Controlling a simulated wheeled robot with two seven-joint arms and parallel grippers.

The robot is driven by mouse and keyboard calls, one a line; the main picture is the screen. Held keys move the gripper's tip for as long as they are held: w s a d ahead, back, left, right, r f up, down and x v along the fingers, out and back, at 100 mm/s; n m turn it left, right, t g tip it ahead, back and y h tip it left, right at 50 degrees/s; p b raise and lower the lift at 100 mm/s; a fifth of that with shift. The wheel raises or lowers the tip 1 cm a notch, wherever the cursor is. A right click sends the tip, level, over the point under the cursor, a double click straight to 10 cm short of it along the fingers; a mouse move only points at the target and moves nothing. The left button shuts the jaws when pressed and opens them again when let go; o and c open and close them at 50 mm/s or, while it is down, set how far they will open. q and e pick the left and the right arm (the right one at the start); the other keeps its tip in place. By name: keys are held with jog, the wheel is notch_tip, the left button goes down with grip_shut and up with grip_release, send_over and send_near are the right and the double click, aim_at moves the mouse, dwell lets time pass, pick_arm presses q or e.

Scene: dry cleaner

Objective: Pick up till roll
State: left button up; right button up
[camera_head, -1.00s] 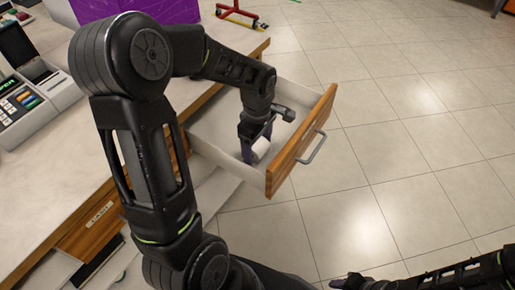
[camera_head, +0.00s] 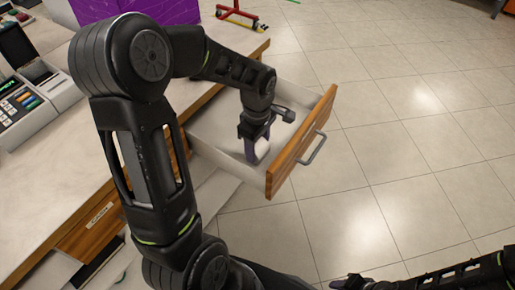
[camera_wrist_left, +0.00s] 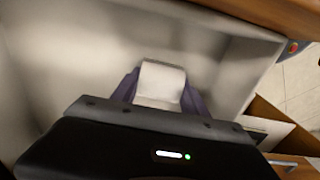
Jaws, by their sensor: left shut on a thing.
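The white till roll (camera_head: 262,149) is inside the open drawer (camera_head: 225,144). My left gripper (camera_head: 254,148) reaches down into the drawer and is shut on the roll. In the left wrist view the roll (camera_wrist_left: 161,82) sits between the two purple-grey fingers (camera_wrist_left: 160,90), against the pale drawer interior. Whether the roll touches the drawer floor cannot be told. What seems to be my right gripper (camera_head: 350,282) shows dark at the bottom edge of the head view, partly cut off; its jaws cannot be made out.
The drawer's wooden front (camera_head: 301,144) with its metal handle (camera_head: 312,148) stands out over the tiled floor. A till (camera_head: 25,100) is on the counter at the left. A purple box (camera_head: 130,10) and a red stand (camera_head: 238,13) are at the back. The floor at right is clear.

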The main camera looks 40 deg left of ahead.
aim_at(258, 144)
pick_arm(q)
jog(key=c, duration=0.6)
jog(key=shift+r, duration=0.1)
notch_tip(258, 144, up, 10)
jog(key=shift+f+p, duration=0.1)
jog(key=shift+p, duration=0.8)
